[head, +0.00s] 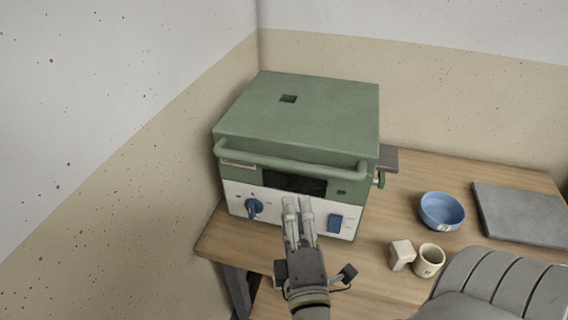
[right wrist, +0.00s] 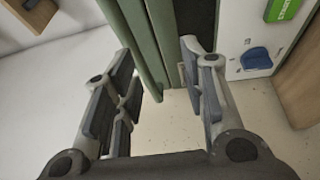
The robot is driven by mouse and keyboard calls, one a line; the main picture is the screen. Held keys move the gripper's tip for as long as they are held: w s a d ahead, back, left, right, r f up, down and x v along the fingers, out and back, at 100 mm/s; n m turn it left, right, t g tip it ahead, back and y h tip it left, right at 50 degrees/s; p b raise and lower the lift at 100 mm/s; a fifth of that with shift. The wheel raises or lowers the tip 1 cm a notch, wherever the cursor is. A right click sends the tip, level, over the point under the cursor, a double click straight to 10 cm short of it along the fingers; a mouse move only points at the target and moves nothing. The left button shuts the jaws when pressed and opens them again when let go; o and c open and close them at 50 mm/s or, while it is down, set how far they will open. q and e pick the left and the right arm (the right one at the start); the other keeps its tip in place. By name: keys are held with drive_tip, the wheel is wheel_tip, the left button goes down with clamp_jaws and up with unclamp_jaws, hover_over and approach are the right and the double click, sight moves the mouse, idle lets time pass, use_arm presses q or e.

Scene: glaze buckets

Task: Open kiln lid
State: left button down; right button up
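The kiln has a green lid (head: 310,110), which is down on the white front panel (head: 290,212). A long green handle bar (head: 290,162) runs across the lid's front; it also shows in the right wrist view (right wrist: 142,45). My right gripper (head: 298,202) is in front of the panel, below the bar in the head view, between the blue knob (head: 254,207) and the blue switch (head: 334,223). In the right wrist view the fingers (right wrist: 158,55) are spread and empty, with the bar showing between them, closer to the left finger. Contact cannot be told.
The kiln stands on a wooden table (head: 375,215) in a wall corner. To its right are a blue bowl (head: 442,211), a cream cup (head: 429,261), a small pale block-like item (head: 402,254) and a grey slab (head: 520,214). Some table is bare between kiln and bowl.

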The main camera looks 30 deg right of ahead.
sight(284, 168)
drive_tip(key=shift+n+t, duration=0.7)
drive_tip(key=shift+n, duration=0.1)
drive_tip(key=w+d+r+p, duration=0.1)
drive_tip(key=w, duration=0.1)
drive_tip(key=w+d+r+p, duration=0.1)
drive_tip(key=w+r+p, duration=0.1)
drive_tip(key=w, duration=0.1)
drive_tip(key=w+d+r+p, duration=0.1)
drive_tip(key=w, duration=0.2)
drive_tip(key=shift+w+d+r+p, duration=0.1)
drive_tip(key=shift+w+r+p, duration=0.1)
drive_tip(key=shift+r+p, duration=0.15)
drive_tip(key=shift+w+d, duration=0.2)
drive_tip(key=shift+w, duration=0.2)
clamp_jaws()
